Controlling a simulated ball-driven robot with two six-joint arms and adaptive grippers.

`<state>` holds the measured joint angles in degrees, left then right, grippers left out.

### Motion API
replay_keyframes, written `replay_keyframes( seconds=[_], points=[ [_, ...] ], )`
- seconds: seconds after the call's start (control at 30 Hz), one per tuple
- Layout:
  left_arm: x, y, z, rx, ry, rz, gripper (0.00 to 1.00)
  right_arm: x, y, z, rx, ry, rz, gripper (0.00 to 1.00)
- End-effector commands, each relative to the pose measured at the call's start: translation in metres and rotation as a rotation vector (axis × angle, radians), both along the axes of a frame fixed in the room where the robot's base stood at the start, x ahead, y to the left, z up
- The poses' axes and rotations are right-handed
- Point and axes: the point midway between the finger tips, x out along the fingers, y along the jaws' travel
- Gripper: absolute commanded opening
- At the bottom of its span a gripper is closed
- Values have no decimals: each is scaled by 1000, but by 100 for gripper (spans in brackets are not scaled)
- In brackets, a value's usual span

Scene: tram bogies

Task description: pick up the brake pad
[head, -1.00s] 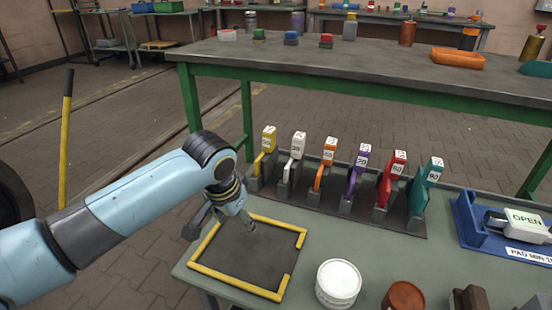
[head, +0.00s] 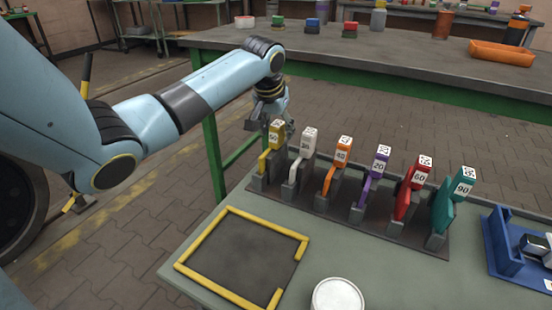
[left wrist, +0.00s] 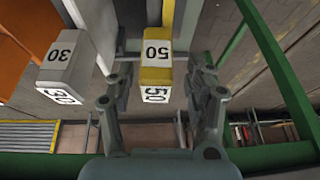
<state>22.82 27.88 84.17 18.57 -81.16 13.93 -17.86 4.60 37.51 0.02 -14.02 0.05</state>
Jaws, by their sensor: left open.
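I cannot pick out a brake pad for sure in either view. A rack (head: 395,240) holds several numbered, coloured tools upright. My left gripper (head: 270,113) is at the rack's far left end, by the yellow tool marked 50 (head: 276,136). In the left wrist view, the yellow tool's head (left wrist: 157,65) shows between the two open fingers (left wrist: 160,92), with gaps on both sides. The white tool marked 30 (left wrist: 66,62) is left of the fingers. My right gripper is not in view.
A yellow-edged dark mat (head: 240,258) lies empty at the table's front left. A white round tub (head: 338,296) stands beside it. A blue tray (head: 502,245) is at the right. A green-framed bench (head: 390,75) stands behind with an orange tray (head: 502,53).

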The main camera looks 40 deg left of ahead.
Motion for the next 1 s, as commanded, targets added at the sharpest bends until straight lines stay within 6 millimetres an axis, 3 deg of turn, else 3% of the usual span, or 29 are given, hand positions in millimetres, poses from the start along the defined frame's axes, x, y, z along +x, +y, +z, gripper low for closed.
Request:
replay_keyframes(
  seconds=[0.23, 0.5, 0.9, 1.0],
  points=[
    [8, 0, -43, -1, 3, 1, 54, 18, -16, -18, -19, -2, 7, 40],
    [10, 2, -45, 0, 1, -1, 54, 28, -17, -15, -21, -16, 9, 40],
    [10, 1, -45, 0, 1, -1, 2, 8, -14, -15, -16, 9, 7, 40],
    [10, 1, -45, -1, 1, 0, 0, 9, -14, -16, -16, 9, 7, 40]
  ],
)
